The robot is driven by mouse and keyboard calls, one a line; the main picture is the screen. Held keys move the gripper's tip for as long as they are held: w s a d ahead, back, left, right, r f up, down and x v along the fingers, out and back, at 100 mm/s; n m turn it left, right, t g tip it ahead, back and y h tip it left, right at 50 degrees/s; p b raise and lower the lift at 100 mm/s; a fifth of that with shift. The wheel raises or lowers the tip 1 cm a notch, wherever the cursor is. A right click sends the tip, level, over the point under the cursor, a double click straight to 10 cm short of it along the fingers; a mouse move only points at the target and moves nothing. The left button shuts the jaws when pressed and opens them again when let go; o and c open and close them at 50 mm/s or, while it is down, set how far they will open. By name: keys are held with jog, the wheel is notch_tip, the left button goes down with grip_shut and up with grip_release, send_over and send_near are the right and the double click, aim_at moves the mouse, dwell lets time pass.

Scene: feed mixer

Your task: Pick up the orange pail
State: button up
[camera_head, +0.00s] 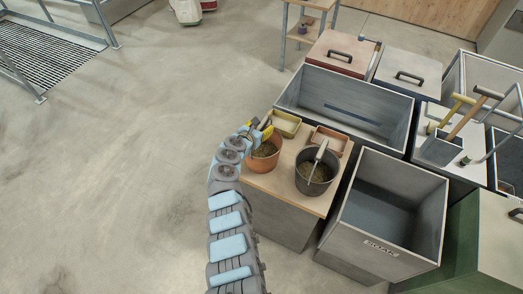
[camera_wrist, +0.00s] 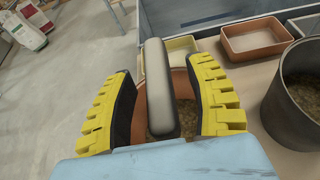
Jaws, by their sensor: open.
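The orange pail (camera_head: 264,163) stands upright on the wooden top at its left end, with brown feed inside. In the wrist view its orange rim (camera_wrist: 183,82) shows behind my fingers, and most of the pail is hidden. My gripper (camera_head: 258,129) is at the pail's top, at its far side. In the wrist view my gripper (camera_wrist: 162,66) is open, one yellow-and-black finger on each side of a thick grey-beige handle (camera_wrist: 158,85). A gap shows left of the handle lower down. I cannot tell whether the handle belongs to the pail or to a tool in it.
A dark pail (camera_head: 302,180) with feed and a light-handled scoop (camera_head: 321,150) stands right of it. A yellow-green tray (camera_head: 286,124) and an orange-brown tray (camera_head: 329,139) lie behind. Open grey bins (camera_head: 345,105) border the top behind and right. The floor at left is free.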

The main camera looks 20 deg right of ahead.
grip_shut()
dwell(0.3)
